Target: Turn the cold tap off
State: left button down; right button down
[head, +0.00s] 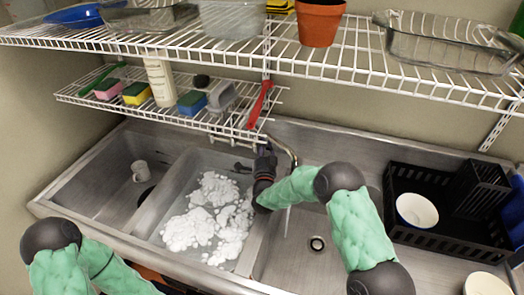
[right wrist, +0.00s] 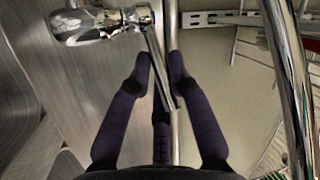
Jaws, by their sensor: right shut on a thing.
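The chrome tap spout (head: 284,149) rises at the back of the sink and also shows in the right wrist view (right wrist: 292,80). A thin pale line that looks like running water (head: 287,220) hangs below it. My right gripper (head: 266,150) is at the tap's base, its fingers largely hard to make out there. In the right wrist view my right gripper (right wrist: 160,68) has its two dark fingers on either side of a metal tap lever (right wrist: 157,62), shut on it. The lever joins a chrome valve body (right wrist: 100,24). I cannot read a cold marking. My left gripper is out of view.
White foam (head: 208,215) lies in the middle basin and a mug (head: 139,171) in the left one. A black dish rack (head: 440,240) holds a bowl (head: 416,210) at right.

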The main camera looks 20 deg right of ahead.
jog(key=w+d+n+y+b, duration=0.1)
jog(key=n+y+b, duration=0.1)
jog(key=y, duration=0.3)
jog(key=w+d+n+g+y+b, duration=0.1)
jog(key=d+n+y+b, duration=0.1)
jog(key=n+y, duration=0.2)
jog(key=w+d+n+g+y+b, duration=0.1)
jog(key=n+y, duration=0.2)
jog(key=y, duration=0.4)
jog(key=shift+d+n+y+b, duration=0.2)
jog(key=shift+n+y+b, duration=0.2)
jog(key=shift+w, duration=0.1)
jog(key=c, duration=1.1)
grip_release()
jog(key=shift+w+f, duration=0.1)
jog(key=v, duration=1.2)
jog(key=shift+d, duration=0.15)
